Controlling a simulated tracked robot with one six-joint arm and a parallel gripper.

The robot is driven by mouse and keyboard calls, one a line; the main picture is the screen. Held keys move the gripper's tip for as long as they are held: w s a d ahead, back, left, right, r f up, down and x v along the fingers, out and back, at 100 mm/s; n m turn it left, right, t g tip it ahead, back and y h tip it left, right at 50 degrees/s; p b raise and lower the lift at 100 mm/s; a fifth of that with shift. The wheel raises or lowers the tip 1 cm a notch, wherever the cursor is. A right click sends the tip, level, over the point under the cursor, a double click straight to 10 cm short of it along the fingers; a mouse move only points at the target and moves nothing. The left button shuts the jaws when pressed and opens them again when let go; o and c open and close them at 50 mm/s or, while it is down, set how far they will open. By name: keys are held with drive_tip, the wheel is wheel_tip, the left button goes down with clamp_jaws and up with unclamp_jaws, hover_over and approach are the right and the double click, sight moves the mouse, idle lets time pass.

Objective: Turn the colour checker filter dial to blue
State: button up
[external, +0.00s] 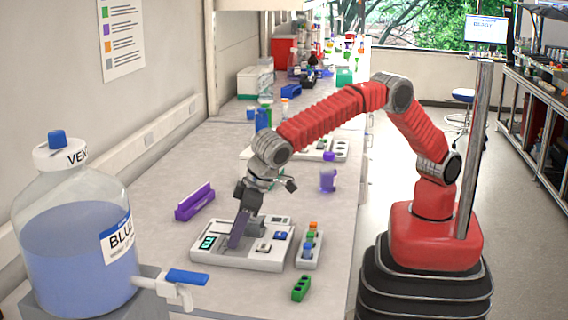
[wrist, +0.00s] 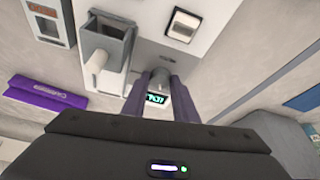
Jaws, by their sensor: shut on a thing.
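The colour checker (external: 262,262) is a low white box on the bench in the external view, with a lit green display (external: 207,242) at its left end and several dark fittings on top. My gripper (external: 236,243) points down at the checker, just right of the display. In the wrist view my gripper (wrist: 161,86) has its two dark fingers closed around a small grey knob, the filter dial (wrist: 160,76), beside the display (wrist: 154,99). The fingers hide most of the dial, and I cannot read its setting.
A small rack with coloured caps (external: 311,248) and a green block (external: 301,288) stand right of the checker. A purple holder (external: 195,202) lies behind left. A large bottle of blue liquid (external: 75,250) with a tap stands at front left.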

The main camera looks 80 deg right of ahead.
idle(0.3)
drive_tip(key=o, duration=1.1)
drive_tip(key=shift+c, duration=0.2)
drive_tip(key=v, duration=1.3)
drive_tip(key=shift+r, duration=0.3)
drive_tip(key=shift+s, duration=0.1)
